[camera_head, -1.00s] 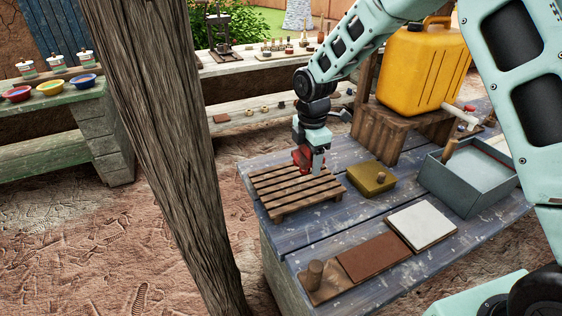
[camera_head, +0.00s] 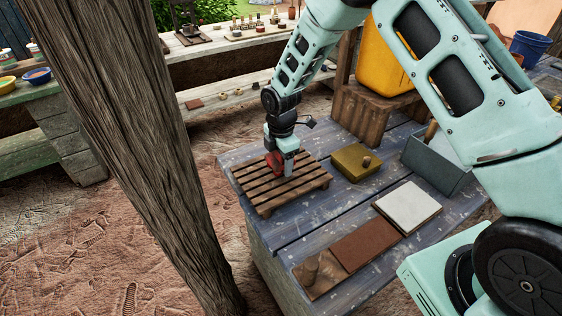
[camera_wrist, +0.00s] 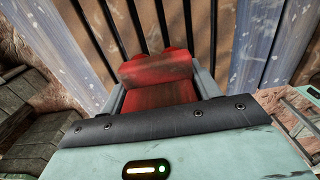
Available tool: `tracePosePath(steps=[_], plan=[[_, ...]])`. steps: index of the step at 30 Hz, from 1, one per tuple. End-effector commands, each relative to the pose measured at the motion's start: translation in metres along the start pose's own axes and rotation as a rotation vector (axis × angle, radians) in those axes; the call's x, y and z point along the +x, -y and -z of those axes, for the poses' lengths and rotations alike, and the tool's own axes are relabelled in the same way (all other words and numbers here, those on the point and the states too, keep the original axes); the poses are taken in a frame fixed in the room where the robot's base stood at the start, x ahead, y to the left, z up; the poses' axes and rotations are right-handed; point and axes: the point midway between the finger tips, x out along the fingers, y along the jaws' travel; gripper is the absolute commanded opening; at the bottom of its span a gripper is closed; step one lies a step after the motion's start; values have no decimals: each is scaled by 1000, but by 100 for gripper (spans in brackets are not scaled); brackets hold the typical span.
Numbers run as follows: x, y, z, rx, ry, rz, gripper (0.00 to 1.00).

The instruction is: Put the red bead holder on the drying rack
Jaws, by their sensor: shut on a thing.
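The red bead holder (camera_head: 274,162) is held between the fingers of my gripper (camera_head: 283,166), just over the drying rack. In the wrist view the red bead holder (camera_wrist: 160,80) fills the gap between the two grey fingers of my gripper (camera_wrist: 160,88). The drying rack (camera_head: 262,197) is a slatted brown wooden rack on the blue-grey table; its dark slats (camera_wrist: 199,25) lie beyond the holder in the wrist view. The holder's lower edge is close to the slats; I cannot tell whether it touches them.
A white tile (camera_head: 408,207), a brown board (camera_head: 364,245) and a grey bin (camera_head: 437,165) share the table (camera_head: 310,228). A thick wooden post (camera_head: 135,140) rises left of the table.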

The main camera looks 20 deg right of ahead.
Motion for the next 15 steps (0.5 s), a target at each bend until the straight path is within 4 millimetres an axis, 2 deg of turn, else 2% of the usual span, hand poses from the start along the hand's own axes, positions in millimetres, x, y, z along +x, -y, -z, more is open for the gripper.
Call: tracePosePath(steps=[3, 14, 15], plan=[[12, 0, 0, 0, 1, 0, 25], [18, 0, 0, 1, 1, -1, 25], [16, 0, 0, 1, 1, -1, 73]])
